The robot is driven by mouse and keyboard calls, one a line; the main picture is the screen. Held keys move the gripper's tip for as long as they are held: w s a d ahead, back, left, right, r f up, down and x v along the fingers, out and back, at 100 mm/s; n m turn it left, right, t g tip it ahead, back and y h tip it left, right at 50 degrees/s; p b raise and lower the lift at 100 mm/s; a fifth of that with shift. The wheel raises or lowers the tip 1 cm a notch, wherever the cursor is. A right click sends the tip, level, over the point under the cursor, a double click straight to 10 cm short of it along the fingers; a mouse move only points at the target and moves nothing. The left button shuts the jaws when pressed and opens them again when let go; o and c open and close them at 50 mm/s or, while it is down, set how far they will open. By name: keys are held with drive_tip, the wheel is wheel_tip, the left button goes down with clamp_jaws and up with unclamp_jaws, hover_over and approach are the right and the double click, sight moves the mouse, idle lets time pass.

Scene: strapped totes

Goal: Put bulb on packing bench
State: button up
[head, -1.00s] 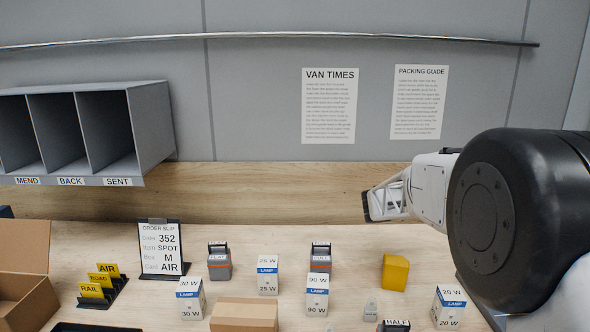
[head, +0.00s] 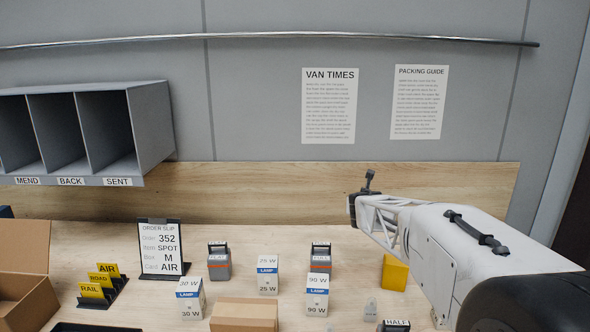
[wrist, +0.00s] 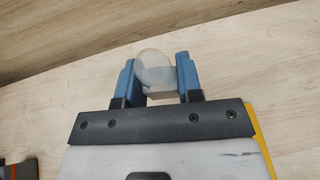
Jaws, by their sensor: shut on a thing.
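The bulb (wrist: 152,66), a clear rounded one with a pale base, is held between the two blue fingers of my gripper (wrist: 156,72) in the wrist view. My gripper is shut on it, with a finger against each side. In the head view my arm reaches in from the right, its front end above the back right of the bench. The bulb is not clearly visible in that view. The packing bench (head: 290,240) is the pale wooden top. Bare wood lies behind the bulb in the wrist view; I cannot tell the height above it.
A yellow block (head: 393,272) stands partly behind my arm. Several lamp boxes, such as the 90 W box (head: 317,290), stand mid-bench with two grey dispensers (head: 219,262). A small clear item (head: 371,308) stands at the front. The order slip (head: 159,247) stands left. Back centre is clear.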

drive_tip(key=shift+s+a+n+y, duration=0.2)
drive_tip(key=shift+a+n+y, duration=0.25)
drive_tip(key=shift+a, duration=0.35)
drive_tip(key=shift+s+a+n+y, duration=0.2)
drive_tip(key=shift+a+n+y, duration=0.2)
drive_tip(key=shift+a, duration=0.4)
drive_tip(key=s+d+f+n+y, duration=0.1)
drive_tip(key=s+d+f, duration=0.1)
drive_tip(key=s, duration=0.6)
drive_tip(key=s+d+f+n+y, duration=0.2)
drive_tip(key=s+d, duration=0.2)
drive_tip(key=s, duration=0.5)
drive_tip(key=s+d+f+n+y, duration=0.1)
drive_tip(key=s+d, duration=0.3)
drive_tip(key=s, duration=0.5)
drive_tip(key=shift+s+f+g+y, duration=0.25)
drive_tip(key=shift+f+y, duration=0.3)
drive_tip(key=shift+f, duration=0.35)
drive_tip(key=shift+w, duration=0.1)
drive_tip(key=shift+f, duration=2.95)
